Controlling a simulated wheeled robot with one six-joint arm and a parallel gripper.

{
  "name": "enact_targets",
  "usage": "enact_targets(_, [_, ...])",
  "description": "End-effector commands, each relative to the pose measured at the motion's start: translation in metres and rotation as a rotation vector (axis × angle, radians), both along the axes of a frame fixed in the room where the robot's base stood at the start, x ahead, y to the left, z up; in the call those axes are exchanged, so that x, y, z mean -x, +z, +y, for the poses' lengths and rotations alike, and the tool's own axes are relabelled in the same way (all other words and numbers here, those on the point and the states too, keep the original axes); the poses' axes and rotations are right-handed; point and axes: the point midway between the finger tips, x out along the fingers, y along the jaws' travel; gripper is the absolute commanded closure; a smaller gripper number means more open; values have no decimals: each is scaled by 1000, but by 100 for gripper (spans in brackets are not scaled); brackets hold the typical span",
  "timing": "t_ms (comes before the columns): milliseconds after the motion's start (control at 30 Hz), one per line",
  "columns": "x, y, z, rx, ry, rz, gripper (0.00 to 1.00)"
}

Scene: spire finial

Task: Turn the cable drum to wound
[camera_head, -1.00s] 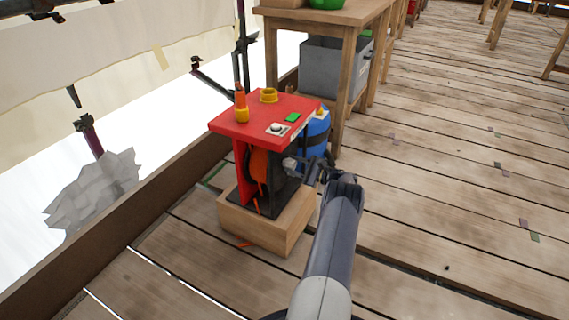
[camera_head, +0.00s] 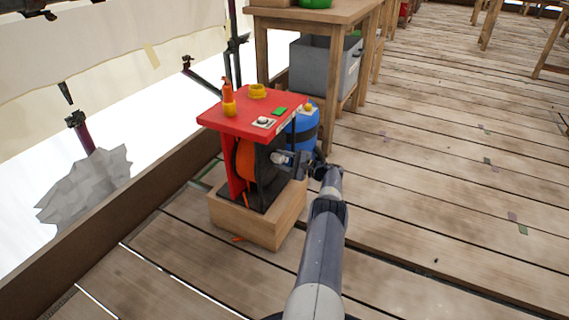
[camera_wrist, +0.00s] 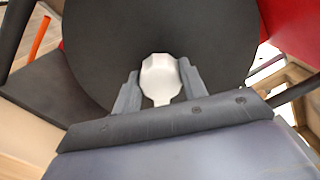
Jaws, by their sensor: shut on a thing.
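The cable drum (camera_head: 245,160) is orange with a dark round side and sits under a red top plate (camera_head: 250,113). In the wrist view, the drum's dark disc (camera_wrist: 160,30) fills the upper middle. A pale faceted knob (camera_wrist: 160,77) stands out from the disc. My gripper (camera_wrist: 160,90) is shut on this knob, with one finger on each side. In the head view, my gripper (camera_head: 288,159) reaches the drum's right side from the right. The knob is partly hidden by the fingers, and the drum's far side is hidden.
The drum unit stands on a wooden block (camera_head: 255,222). A blue canister (camera_head: 302,133) is close behind my gripper. A grey bin (camera_head: 318,68) sits under a wooden table (camera_head: 310,18). Open plank floor (camera_head: 440,190) lies to the right.

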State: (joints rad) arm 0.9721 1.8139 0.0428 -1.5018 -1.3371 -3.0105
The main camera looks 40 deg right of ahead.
Motion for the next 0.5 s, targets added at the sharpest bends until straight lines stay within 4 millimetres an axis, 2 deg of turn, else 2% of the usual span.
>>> enact_targets(367, [-2,2,-1,5,-8,0,100])
enact_targets(400, [-2,2,-1,5,-7,-1,56])
enact_targets(500, [-2,1,-1,4,-6,-1,48])
